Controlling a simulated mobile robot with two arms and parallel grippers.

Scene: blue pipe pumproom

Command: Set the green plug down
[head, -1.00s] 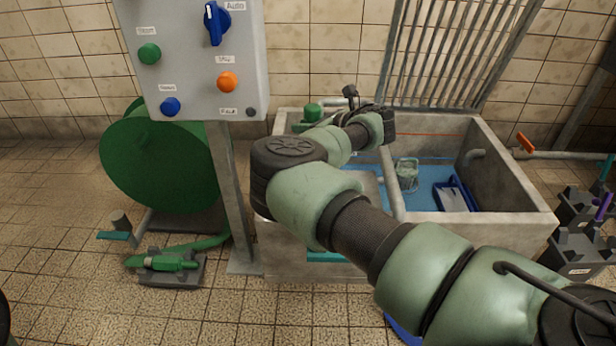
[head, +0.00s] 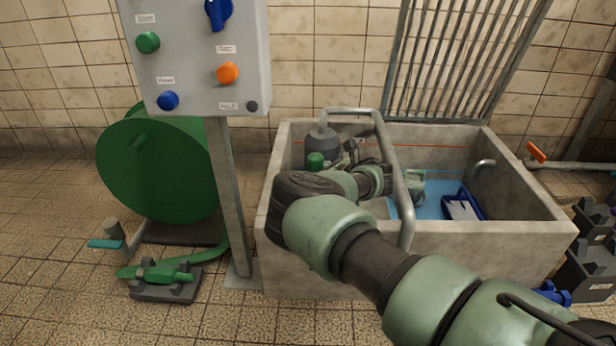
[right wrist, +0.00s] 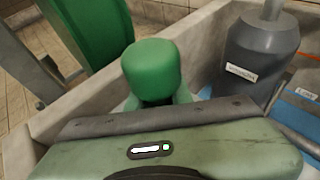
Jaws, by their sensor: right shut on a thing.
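The green plug (head: 315,160) shows at the left end of the concrete basin (head: 520,190), in front of a grey cylinder (head: 323,143). My right gripper (head: 332,165) is shut on the plug, partly hidden by my own arm. In the right wrist view, the plug's rounded green top (right wrist: 152,68) stands up just past the gripper (right wrist: 158,102), between the basin's left wall and the grey cylinder (right wrist: 258,60). The plug's lower part is hidden, so I cannot tell whether it touches anything below. My left gripper is not in view.
A bent grey pipe (head: 384,140) rises over the basin close to my right arm. A control panel (head: 195,85) on a post and a green drum (head: 150,185) stand at left. A blue tray (head: 463,207) lies in the basin's right part.

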